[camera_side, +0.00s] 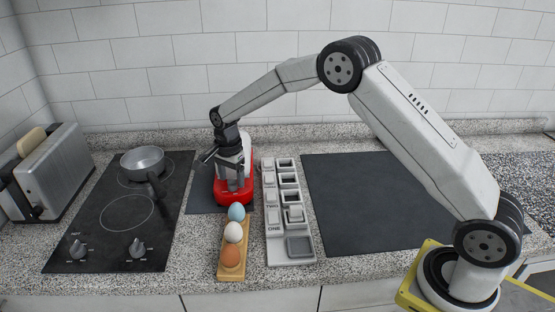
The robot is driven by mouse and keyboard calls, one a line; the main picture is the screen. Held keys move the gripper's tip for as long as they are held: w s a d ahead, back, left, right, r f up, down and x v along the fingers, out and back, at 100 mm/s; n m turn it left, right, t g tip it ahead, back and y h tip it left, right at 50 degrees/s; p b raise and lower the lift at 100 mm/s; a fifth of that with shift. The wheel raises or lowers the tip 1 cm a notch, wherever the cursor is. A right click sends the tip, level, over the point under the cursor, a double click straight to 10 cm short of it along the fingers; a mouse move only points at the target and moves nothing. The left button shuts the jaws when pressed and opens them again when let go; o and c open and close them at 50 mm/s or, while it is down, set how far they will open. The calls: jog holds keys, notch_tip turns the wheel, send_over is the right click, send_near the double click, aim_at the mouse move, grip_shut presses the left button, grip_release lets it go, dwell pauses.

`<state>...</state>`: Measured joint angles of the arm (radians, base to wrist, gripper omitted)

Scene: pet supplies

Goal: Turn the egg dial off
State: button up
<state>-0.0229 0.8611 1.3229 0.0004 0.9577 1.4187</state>
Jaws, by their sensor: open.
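A red appliance (222,190) with a pale upper part stands on a dark mat behind the egg holder. It looks like an egg cooker; I cannot make out a dial or its setting on it. My gripper (238,185) points down at the front of this appliance and is open. It covers much of the appliance's front, and I cannot tell whether it touches it. Two black knobs, a left one (77,249) and a right one (137,247), sit on the front of the black cooktop (100,262).
A wooden holder (231,275) carries blue, white and brown eggs just in front of the appliance. A grey labelled tray (291,262) lies right of it. A pot (143,160) stands on the cooktop, a toaster (55,170) at left. The large dark mat (350,215) is clear.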

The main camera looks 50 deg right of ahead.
jog(key=shift+f, duration=0.8)
grip_shut()
